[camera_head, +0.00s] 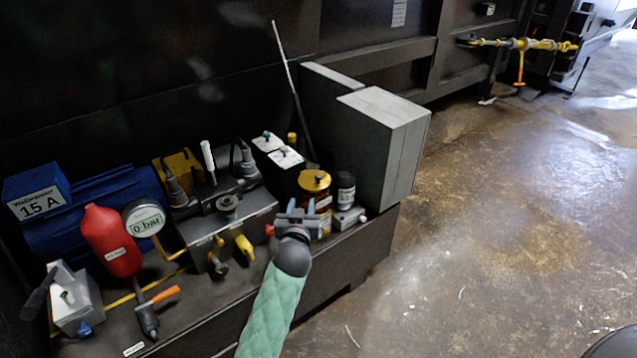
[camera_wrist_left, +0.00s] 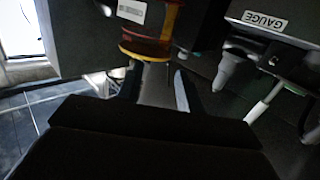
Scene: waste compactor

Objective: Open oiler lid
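The oiler is an amber jar (camera_head: 321,207) with a yellow lid (camera_head: 314,181), upright on the dark ledge among the machine parts. The lid looks closed. My left gripper (camera_head: 297,213) is in front of the oiler, a little to its left and below the lid, and hides part of the jar. In the left wrist view the amber jar (camera_wrist_left: 146,42) is at the top, just beyond the fingertips of my left gripper (camera_wrist_left: 156,80). These fingers are apart with nothing seen between them. My right gripper is out of view.
A valve block (camera_head: 222,215) with yellow handles, a red cylinder (camera_head: 110,240) and a gauge (camera_head: 145,218) stand left. The floor (camera_head: 500,230) at right is free.

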